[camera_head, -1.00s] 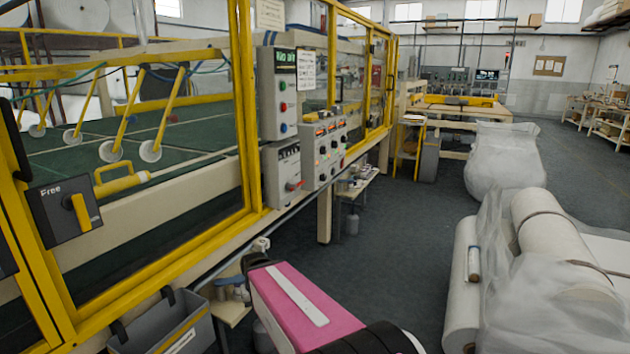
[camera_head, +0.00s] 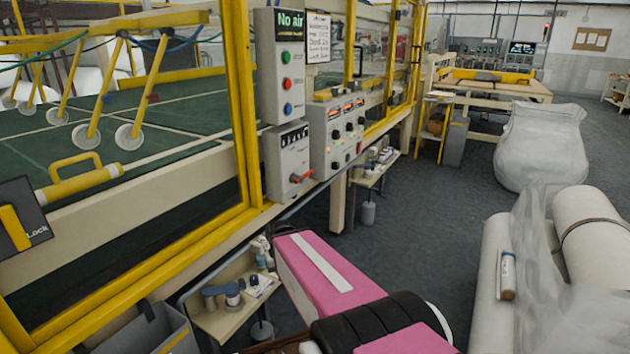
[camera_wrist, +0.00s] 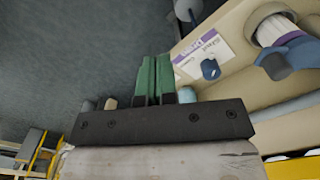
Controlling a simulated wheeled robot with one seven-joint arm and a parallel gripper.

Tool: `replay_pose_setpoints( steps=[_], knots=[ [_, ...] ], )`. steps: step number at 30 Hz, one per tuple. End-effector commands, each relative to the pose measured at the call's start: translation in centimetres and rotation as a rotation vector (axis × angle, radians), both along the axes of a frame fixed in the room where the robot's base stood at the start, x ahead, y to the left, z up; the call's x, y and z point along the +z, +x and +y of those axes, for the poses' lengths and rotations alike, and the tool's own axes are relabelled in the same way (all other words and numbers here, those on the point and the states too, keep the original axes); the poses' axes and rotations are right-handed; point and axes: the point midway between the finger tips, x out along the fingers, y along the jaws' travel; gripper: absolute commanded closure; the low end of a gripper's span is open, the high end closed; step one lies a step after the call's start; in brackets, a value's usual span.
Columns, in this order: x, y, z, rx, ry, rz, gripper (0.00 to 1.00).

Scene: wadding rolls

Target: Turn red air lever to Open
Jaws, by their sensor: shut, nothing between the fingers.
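The red air lever (camera_head: 301,177) is a small red handle on the front of a grey box (camera_head: 287,160) mounted on the machine frame. It points sideways to the right. A control box (camera_head: 280,65) above it has a green display reading "No air". In the wrist view, my gripper (camera_wrist: 153,78) has its green fingers together with nothing between them. It is over the floor beside a beige shelf, and the lever does not show there. In the head view, my pink arm reaches toward the machine below the lever; the fingers are not clearly visible.
A knob panel (camera_head: 337,135) stands right of the lever box. Yellow machine framing (camera_head: 243,110) runs along the left. A low shelf (camera_head: 228,318) with small items and a grey bin (camera_head: 150,332) are below. The floor aisle (camera_head: 420,215) is clear.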

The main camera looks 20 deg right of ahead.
Motion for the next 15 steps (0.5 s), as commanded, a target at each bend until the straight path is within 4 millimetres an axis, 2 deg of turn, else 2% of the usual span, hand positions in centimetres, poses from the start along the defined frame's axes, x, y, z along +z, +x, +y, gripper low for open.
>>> replay_pose_setpoints(
  steps=[4,8,11,15],
  knots=[
    [-0.2,0.4,0.1,-0.024,0.023,0.005,1.0],
    [-1.0,1.6,0.3,-0.12,0.117,0.025,1.0],
    [-1.8,3.3,0.7,-0.251,0.245,0.053,1.0],
    [-2.3,6.5,0.8,-0.477,0.479,0.113,1.0]
  ],
)
